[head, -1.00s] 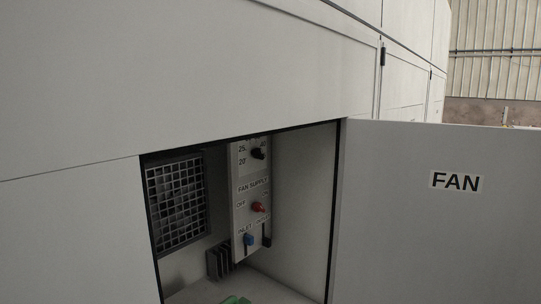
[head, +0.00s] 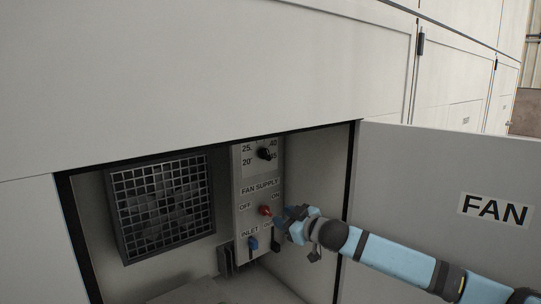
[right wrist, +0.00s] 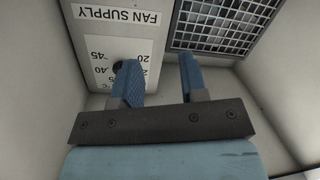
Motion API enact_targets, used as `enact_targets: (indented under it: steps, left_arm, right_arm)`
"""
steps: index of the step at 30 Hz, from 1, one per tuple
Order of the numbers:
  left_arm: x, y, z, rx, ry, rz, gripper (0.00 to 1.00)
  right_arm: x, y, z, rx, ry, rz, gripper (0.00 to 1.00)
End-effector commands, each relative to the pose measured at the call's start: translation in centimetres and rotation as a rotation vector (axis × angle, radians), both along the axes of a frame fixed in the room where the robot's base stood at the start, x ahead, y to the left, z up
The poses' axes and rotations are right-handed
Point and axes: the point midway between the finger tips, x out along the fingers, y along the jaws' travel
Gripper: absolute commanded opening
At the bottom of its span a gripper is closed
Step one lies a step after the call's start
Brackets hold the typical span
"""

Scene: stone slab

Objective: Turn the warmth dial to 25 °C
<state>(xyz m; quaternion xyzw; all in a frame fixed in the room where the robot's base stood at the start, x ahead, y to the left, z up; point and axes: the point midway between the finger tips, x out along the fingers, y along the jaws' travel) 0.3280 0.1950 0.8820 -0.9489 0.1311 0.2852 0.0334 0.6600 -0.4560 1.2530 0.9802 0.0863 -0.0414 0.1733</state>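The warmth dial (head: 264,153) is a black knob at the top of a pale control panel (head: 241,218) inside the open compartment. Marks 20, 25, 40 and 45 show around it; exactly where its pointer stands is too small to tell. In the right wrist view, which is upside down, the dial (right wrist: 118,66) is partly hidden behind a blue finger. My right gripper (head: 281,222) is in front of the panel's lower right, below the dial. Its two blue fingers (right wrist: 158,78) are apart with nothing between them. My left gripper is not in view.
Below the dial are a red FAN SUPPLY knob (head: 265,210) and a blue INLET switch (head: 253,244). A grille (head: 162,205) fills the compartment's back left. The open FAN door (head: 440,170) stands to the right, behind my right arm.

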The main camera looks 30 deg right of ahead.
Motion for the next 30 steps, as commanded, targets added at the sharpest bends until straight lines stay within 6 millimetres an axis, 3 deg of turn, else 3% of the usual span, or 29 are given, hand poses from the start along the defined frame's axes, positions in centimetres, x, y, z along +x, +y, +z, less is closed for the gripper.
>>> enact_targets:
  steps: [1,3,6,8,14,30]
  left_arm:
    - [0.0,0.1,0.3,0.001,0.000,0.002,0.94]
    - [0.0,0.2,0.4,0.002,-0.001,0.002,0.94]
    - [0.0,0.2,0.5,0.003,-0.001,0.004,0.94]
    - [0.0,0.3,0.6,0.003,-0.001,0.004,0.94]
    - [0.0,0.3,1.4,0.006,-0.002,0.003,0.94]
    - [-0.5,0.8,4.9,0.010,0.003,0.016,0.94]
  right_arm:
    - [0.6,-1.9,4.0,-0.018,-0.037,-0.021,0.39]
    - [0.9,-3.6,7.6,-0.024,-0.070,-0.042,0.39]
    - [1.0,-5.3,10.9,-0.026,-0.100,-0.064,0.39]
    - [1.1,-5.8,12.1,-0.026,-0.110,-0.072,0.39]
    - [2.5,-6.1,13.0,-0.022,-0.117,-0.078,0.39]
    - [12.8,-5.1,13.0,-0.025,-0.116,-0.076,0.39]
